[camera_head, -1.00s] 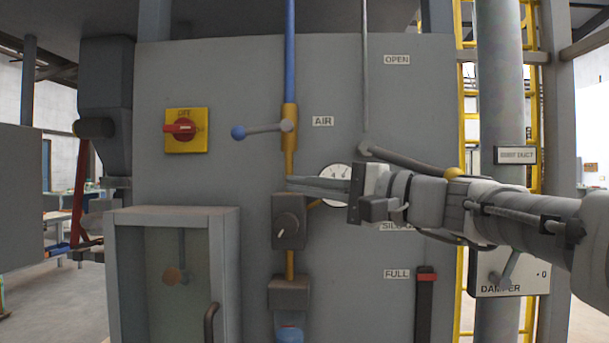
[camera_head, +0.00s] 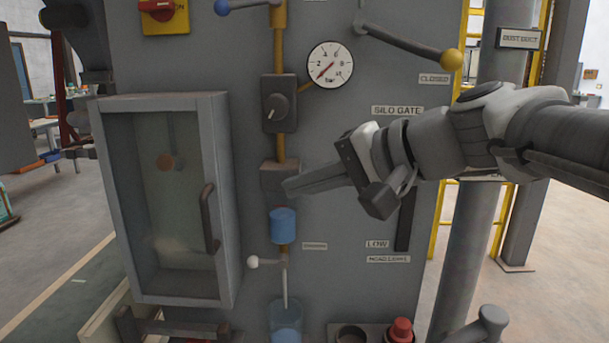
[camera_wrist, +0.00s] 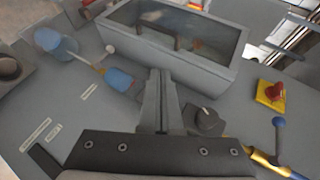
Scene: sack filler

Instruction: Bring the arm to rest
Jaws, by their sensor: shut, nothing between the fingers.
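My gripper (camera_head: 290,188) is in the middle of the head view, reaching in from the right with its fingers pointing left. The fingers are together and hold nothing. They appear in front of the panel, near the grey filter block (camera_head: 280,182) in the picture; whether they touch it I cannot tell. In the wrist view the closed fingers (camera_wrist: 160,75) point toward the glazed cabinet (camera_wrist: 175,45).
The glazed cabinet (camera_head: 220,200) with a dark handle stands out at left. The silo gate lever (camera_head: 410,43) with a yellow knob is above my arm. A gauge (camera_head: 330,65), a blue bowl (camera_head: 283,226) and a red button (camera_head: 401,329) are close by.

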